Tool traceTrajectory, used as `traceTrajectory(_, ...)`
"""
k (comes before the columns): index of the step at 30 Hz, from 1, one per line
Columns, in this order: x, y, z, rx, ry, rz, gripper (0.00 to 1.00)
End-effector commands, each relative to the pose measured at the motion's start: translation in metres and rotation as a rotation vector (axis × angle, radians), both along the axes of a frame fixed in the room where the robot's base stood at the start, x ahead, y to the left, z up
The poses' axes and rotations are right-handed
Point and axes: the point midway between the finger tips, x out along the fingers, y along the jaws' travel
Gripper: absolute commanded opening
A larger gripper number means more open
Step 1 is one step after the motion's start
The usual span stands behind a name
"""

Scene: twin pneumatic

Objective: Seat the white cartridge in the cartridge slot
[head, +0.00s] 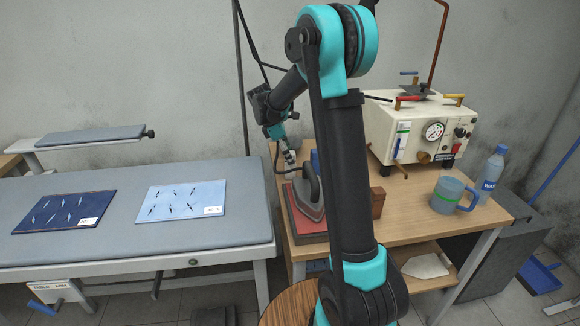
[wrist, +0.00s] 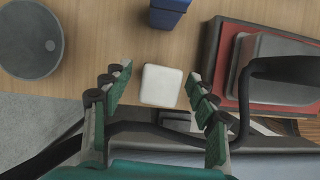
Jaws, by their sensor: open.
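The white cartridge (wrist: 161,86) is a small white block with rounded corners, seen from above in the wrist view against the wooden table. My gripper (wrist: 157,82) is open, with a finger on either side of the cartridge and a gap on both sides. No finger touches it in this view. In the head view my gripper (head: 289,157) points down over the back left of the wooden table, beside the iron. I cannot make out the cartridge or the cartridge slot clearly in the head view.
An iron (head: 309,193) on a red base (head: 303,224) stands close to my gripper. A blue container (wrist: 170,10) and a round grey object (wrist: 30,40) are near. A cream machine with a gauge (head: 420,128), a mug (head: 449,196) and a bottle (head: 491,172) stand right.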

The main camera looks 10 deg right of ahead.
Motion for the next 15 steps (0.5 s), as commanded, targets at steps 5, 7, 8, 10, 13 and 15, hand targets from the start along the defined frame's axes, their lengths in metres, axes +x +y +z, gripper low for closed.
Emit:
traceTrajectory(5, 0.0001, 0.0000, -0.0001, 0.000, 0.000, 0.000, 0.59)
traceTrajectory(7, 0.0001, 0.0002, -0.0001, 0.000, 0.000, 0.000, 0.51)
traceTrajectory(8, 0.0001, 0.0002, -0.0001, 0.000, 0.000, 0.000, 0.47)
traceTrajectory(10, 0.0001, 0.0002, -0.0001, 0.000, 0.000, 0.000, 0.39)
traceTrajectory(13, 0.0001, 0.0002, 0.0000, 0.000, 0.000, 0.000, 0.26)
traceTrajectory(15, 0.0001, 0.0002, 0.0000, 0.000, 0.000, 0.000, 0.18)
